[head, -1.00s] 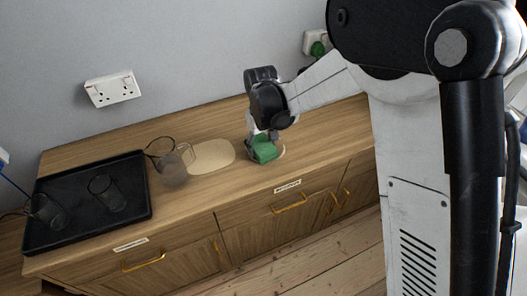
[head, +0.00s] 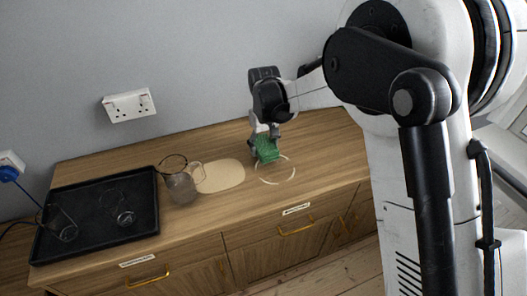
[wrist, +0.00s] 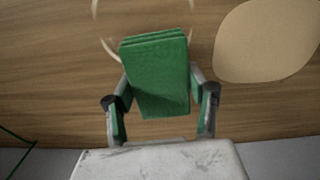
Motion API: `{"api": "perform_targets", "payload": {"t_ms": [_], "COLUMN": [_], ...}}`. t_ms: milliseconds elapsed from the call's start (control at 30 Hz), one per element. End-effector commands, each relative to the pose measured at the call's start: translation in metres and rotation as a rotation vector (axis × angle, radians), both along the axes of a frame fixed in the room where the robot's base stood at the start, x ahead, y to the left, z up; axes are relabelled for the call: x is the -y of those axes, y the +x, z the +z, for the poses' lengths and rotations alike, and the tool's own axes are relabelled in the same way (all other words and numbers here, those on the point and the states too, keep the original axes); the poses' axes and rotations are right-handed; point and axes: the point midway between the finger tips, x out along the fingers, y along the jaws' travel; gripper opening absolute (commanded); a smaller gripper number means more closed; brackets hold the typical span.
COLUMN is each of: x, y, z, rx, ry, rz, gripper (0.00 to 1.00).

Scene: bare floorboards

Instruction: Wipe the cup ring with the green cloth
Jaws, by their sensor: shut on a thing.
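The green cloth (head: 267,153) is a folded block held between the fingers of my gripper (head: 264,137). In the wrist view the cloth (wrist: 158,75) sits between both fingers of the gripper (wrist: 161,100). The cup ring (head: 277,183) is a pale circle on the wooden counter. The cloth is at the ring's back-left edge in the head view and hides that part. Pieces of the ring (wrist: 109,50) show beside and beyond the cloth in the wrist view. I cannot tell whether the cloth touches the wood.
A black tray (head: 95,247) with glasses is farther left. The counter (head: 325,150) right of the ring is clear.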

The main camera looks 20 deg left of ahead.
Motion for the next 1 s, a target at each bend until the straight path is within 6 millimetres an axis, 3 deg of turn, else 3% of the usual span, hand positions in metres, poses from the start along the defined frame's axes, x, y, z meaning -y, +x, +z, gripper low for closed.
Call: {"api": "perform_targets", "payload": {"t_ms": [500,1000], "x": [0.006,0.007], "y": [0.004,0.005], "z": [0.045,0.049], "rx": [0.000,0.000], "ry": [0.000,0.000], "rz": [-0.010,-0.011], "gripper": [0.26,0.26]}}
